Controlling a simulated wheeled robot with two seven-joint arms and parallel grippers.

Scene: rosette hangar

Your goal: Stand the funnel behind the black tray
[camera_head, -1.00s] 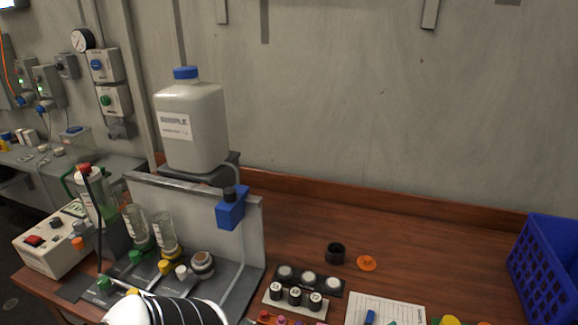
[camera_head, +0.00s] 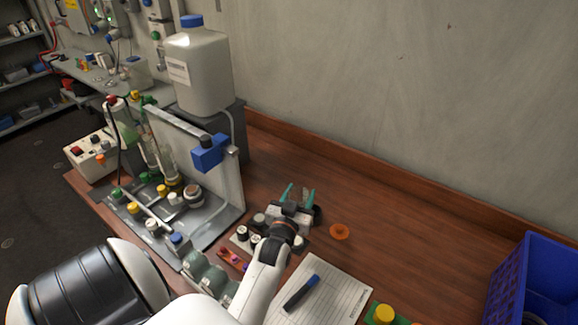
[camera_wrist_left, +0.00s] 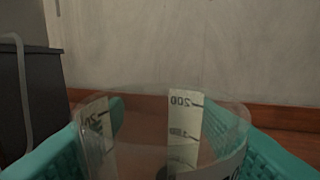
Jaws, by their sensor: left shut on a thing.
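My left gripper (camera_head: 298,200) has its teal fingers above the back of the black tray (camera_head: 272,218), and its wrist hides most of the tray. In the left wrist view it is shut on a clear graduated vessel (camera_wrist_left: 150,110) with a wide round rim and a pale marked strip. I cannot tell from its shape whether this is the funnel. In the head view the vessel hardly shows between the fingers. A small round orange piece (camera_head: 339,231) lies on the wood to the right of the gripper. My right gripper is not in view.
A grey metal stand (camera_head: 222,185) with bottles is at left, with a large white jug (camera_head: 199,75) behind it. A paper sheet (camera_head: 325,290) with a pen lies in front. A blue crate (camera_head: 535,275) stands at right. Wood right of the orange piece is clear.

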